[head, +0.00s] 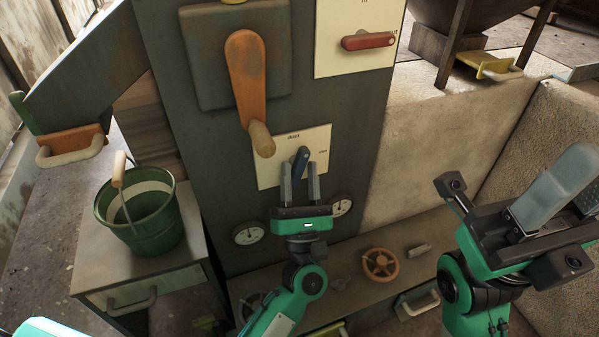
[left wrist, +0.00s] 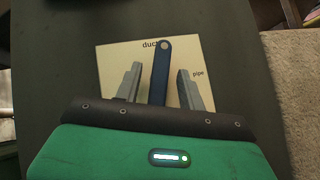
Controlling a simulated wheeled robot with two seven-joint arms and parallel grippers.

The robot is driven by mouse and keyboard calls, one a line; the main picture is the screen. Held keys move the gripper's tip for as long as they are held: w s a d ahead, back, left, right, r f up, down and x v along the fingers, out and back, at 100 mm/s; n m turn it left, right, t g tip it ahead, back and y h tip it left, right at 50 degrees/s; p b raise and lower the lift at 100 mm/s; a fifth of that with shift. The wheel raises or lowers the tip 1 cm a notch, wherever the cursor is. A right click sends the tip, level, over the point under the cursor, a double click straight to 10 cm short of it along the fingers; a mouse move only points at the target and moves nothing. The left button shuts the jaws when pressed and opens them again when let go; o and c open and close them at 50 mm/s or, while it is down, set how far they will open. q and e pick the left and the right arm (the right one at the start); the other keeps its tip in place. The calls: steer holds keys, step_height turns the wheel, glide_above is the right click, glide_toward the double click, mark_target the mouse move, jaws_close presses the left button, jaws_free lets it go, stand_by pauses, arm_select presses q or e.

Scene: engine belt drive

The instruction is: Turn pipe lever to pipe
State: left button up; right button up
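The dark blue pipe lever (head: 301,158) is mounted on a cream plate (head: 267,172) on the dark panel. In the left wrist view the lever (left wrist: 161,62) stands nearly upright, its round-dotted end beside the word "duct". The word "pipe" (left wrist: 198,74) is to its right. My left gripper (head: 299,170) is open, with one finger on each side of the lever. The left wrist view shows gaps between the lever and both fingers. The lever's lower part is hidden behind the gripper body. My right gripper (head: 525,225) is off to the right, away from the panel; its finger opening is unclear.
A large orange lever (head: 246,75) hangs above the plate, and a red lever (head: 368,41) is at upper right. Gauges (head: 249,234) flank my left gripper. An orange handwheel (head: 380,264) sits on the ledge below. A green bucket (head: 141,215) stands on a cabinet at left.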

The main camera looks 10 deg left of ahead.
arm_select(q)
steer(key=shift+w+a+r, duration=0.1)
steer(key=shift+w+r, duration=0.25)
steer(key=shift+w, duration=0.05)
